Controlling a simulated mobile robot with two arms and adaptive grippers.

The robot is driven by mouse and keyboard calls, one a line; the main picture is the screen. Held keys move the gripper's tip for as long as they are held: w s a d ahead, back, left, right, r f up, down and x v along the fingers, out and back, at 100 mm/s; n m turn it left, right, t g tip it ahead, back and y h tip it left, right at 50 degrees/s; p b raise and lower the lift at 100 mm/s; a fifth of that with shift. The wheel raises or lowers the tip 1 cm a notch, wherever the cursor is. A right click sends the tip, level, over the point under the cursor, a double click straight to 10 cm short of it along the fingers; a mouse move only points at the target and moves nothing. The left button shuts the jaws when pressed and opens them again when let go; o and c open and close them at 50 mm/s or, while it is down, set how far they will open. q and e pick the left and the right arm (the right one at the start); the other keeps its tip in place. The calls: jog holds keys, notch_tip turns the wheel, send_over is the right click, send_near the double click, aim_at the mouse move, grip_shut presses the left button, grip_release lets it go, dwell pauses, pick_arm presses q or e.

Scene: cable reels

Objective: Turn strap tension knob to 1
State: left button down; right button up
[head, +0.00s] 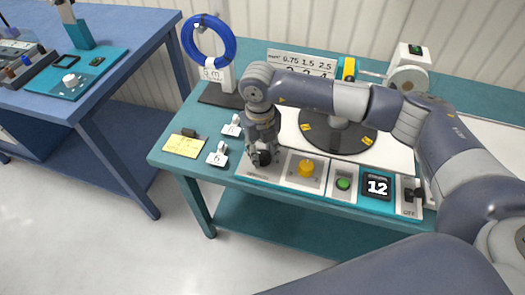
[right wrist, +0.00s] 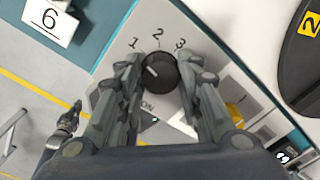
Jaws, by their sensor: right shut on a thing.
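The black strap tension knob (right wrist: 162,74) sits on a pale panel with the marks 1, 2 and 3 printed around its upper side. Its short white pointer line is toward the left, on the side of the 1; I cannot tell whether it lines up exactly. My right gripper (right wrist: 162,70) is shut on the knob, one finger on each side. In the head view my right gripper (head: 263,154) points down at the panel's left end and mostly hides the knob (head: 264,158). A grey gripper-like shape, seemingly my left gripper (right wrist: 70,118), shows small over the floor in the wrist view.
Behind stands a dark turntable (head: 318,141). Tags and a yellow note (head: 186,146) lie at left.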

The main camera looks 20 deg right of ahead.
aim_at(261, 155)
jog(key=o, duration=1.1)
jog(key=r, duration=1.2)
jog(key=shift+a, duration=0.2)
